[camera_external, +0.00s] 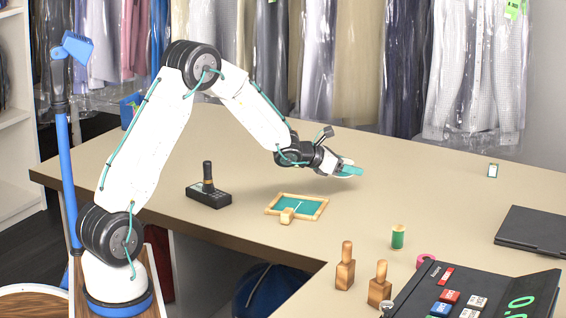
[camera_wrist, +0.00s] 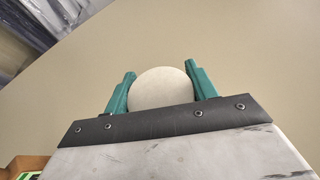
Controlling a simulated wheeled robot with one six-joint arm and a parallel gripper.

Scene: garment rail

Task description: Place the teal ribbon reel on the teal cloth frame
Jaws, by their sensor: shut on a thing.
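My gripper (camera_external: 350,171) is above the table, to the right of and beyond the teal cloth frame. In the wrist view its teal fingers (camera_wrist: 162,85) are shut on a round thing with a plain cream face (camera_wrist: 161,89). Its sides are hidden, so I cannot tell from its colour whether it is the teal ribbon reel. The teal cloth frame (camera_external: 274,210) lies flat on the table, a light wooden border around teal cloth. A small wooden block (camera_external: 287,216) sits at its front edge. A wooden corner (camera_wrist: 25,162) shows at the lower left of the wrist view.
A black box with a knob (camera_external: 208,193) stands left of the frame. A dark tablet (camera_external: 533,231) lies right. Covered garments hang behind.

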